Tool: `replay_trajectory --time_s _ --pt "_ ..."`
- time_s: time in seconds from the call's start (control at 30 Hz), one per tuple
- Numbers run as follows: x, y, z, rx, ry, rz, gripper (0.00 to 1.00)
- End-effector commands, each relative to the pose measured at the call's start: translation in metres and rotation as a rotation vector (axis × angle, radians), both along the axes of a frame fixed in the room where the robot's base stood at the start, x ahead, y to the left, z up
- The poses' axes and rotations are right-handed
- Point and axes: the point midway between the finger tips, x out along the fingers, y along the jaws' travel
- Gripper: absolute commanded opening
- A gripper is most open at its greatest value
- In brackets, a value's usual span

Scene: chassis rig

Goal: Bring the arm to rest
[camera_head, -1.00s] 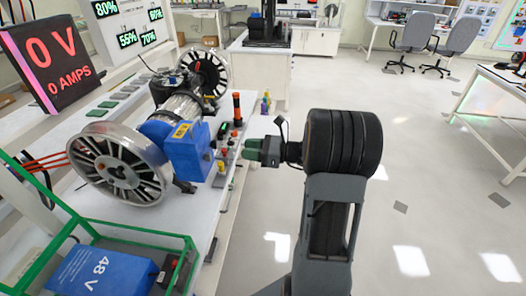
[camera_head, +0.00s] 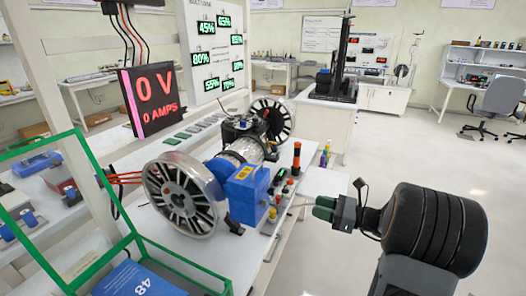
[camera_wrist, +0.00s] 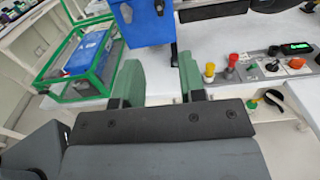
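My gripper (camera_head: 324,208) shows in the head view to the right of the chassis rig's bench, pointing left towards it. In the wrist view its two green fingers (camera_wrist: 160,66) stand apart with an empty gap between them, so it is open and holds nothing. The blue box (camera_head: 249,196) of the rig is ahead of the fingers, and its lower part (camera_wrist: 146,22) shows beyond them in the wrist view. I cannot see any contact between gripper and rig.
The bench carries a spoked wheel (camera_head: 184,195), a control strip with knobs (camera_wrist: 275,66) and a red-digit display (camera_head: 152,98). A green-framed bin (camera_head: 165,255) holds a blue battery (camera_head: 138,280). Open floor (camera_head: 440,160) lies to the right.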

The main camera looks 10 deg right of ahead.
Motion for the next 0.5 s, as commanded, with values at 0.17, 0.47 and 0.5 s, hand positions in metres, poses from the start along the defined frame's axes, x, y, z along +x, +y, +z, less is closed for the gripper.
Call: replay_trajectory --time_s 0.17,0.47,0.5 --pt "-0.008 0.004 -0.031 -0.192 -0.011 0.037 0.37" --pt "-0.104 0.053 -0.075 -1.106 -0.211 0.722 0.37" --pt "-0.114 0.056 -0.072 -1.235 -0.284 0.844 0.37"
